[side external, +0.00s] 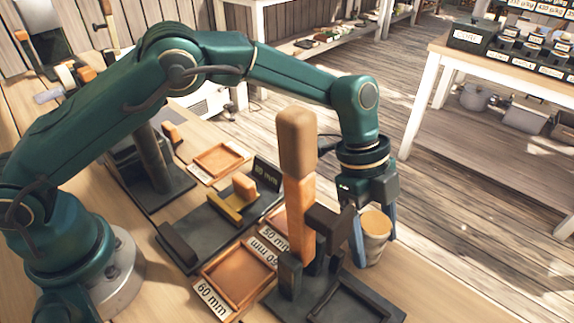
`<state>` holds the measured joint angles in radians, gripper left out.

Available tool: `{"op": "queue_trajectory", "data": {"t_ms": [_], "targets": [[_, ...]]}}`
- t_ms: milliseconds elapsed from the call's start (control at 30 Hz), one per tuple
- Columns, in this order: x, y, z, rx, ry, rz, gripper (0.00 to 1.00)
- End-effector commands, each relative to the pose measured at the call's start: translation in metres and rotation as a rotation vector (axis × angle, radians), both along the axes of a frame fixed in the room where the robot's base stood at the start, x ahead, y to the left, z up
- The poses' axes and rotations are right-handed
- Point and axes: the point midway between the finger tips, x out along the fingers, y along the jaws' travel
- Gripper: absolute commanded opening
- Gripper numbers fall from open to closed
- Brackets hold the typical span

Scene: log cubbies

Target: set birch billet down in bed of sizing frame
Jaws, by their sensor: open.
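My gripper (376,250) points down at the right of the work area, with its blue fingers apart. A short round billet (374,250), with a tan cut end and pale grey bark, shows between the fingers; it looks like the birch billet. Whether the fingers touch it, and what is under it, I cannot tell. Another dark fixture (338,293) with a shallow bed stands in front. Which of them is the sizing frame is not clear.
A tall wooden post with a rounded top (296,145) stands close left of my gripper. Shallow orange-brown trays, one by a "60 mm" label (211,299), lie among the fixtures. A small tray (219,160) lies farther back. The bench's right edge is close to my gripper.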

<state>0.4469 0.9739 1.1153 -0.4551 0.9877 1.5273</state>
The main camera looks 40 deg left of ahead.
Motion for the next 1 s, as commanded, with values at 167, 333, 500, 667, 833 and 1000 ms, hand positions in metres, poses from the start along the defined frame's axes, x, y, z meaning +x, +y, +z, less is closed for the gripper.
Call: {"op": "queue_trajectory", "data": {"t_ms": [167,333,500,667,833,1000], "targets": [[-0.001,-0.004,-0.010,0.000,-0.001,0.001,0.77],[-0.001,-0.004,-0.010,0.000,-0.001,0.001,0.77],[-0.001,-0.004,-0.010,0.000,-0.001,0.001,0.35],[0.000,-0.004,-0.010,0.000,-0.001,0.002,0.00],[0.000,-0.004,-0.009,0.000,-0.001,0.002,0.00],[0.000,-0.004,0.000,-0.002,-0.005,0.001,0.00]]}}
